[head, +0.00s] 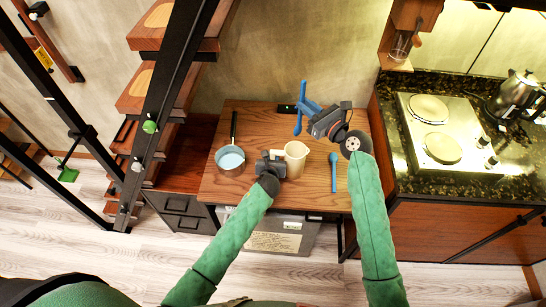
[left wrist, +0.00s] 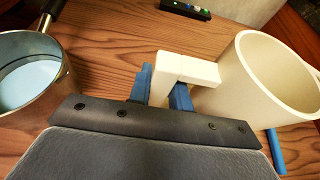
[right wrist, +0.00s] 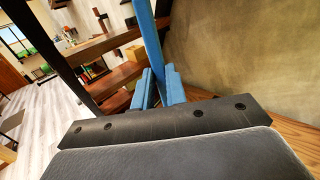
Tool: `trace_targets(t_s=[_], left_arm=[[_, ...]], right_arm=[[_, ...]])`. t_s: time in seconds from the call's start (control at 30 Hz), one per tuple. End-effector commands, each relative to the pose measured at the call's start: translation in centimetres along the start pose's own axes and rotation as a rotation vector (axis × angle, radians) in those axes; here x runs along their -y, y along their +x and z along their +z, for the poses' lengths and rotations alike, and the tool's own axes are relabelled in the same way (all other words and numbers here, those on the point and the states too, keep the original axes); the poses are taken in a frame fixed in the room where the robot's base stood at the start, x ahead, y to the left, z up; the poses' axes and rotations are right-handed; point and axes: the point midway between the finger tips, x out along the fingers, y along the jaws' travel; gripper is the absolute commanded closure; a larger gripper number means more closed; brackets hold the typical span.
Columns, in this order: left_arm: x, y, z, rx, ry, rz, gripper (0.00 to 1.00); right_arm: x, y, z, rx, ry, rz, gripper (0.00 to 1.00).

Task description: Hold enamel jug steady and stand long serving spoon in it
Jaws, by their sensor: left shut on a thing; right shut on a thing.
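The cream enamel jug (head: 296,158) stands upright on the wooden table, and it also shows in the left wrist view (left wrist: 268,80). My left gripper (head: 275,163) is shut on the jug's handle (left wrist: 188,68), at the jug's left side. My right gripper (head: 308,112) is shut on a long blue spoon (head: 303,90), held in the air above the table's back part, apart from the jug. The spoon's shaft (right wrist: 146,30) rises between the fingers in the right wrist view; its lower part is hidden there.
A second blue spoon (head: 333,174) lies on the table right of the jug. A saucepan (head: 230,160) with a pale blue inside stands left of my left gripper. A small black device (head: 287,108) lies at the back. A stove counter (head: 400,180) borders the right, stairs the left.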

Motion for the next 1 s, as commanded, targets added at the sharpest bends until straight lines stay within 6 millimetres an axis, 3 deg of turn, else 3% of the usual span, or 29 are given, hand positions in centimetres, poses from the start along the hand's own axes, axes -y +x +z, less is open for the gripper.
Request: trace_targets(t_s=[0.47, 1.0], left_arm=[[0.0, 0.0, 0.0, 0.0, 0.0, 0.0, 1.0], [0.0, 0.0, 0.0, 0.0, 0.0, 0.0, 1.0]], right_arm=[[0.0, -0.1, -0.5, 0.001, 0.001, 0.0, 1.0], [0.0, -0.2, -4.0, -0.001, 0.001, 0.0, 1.0]])
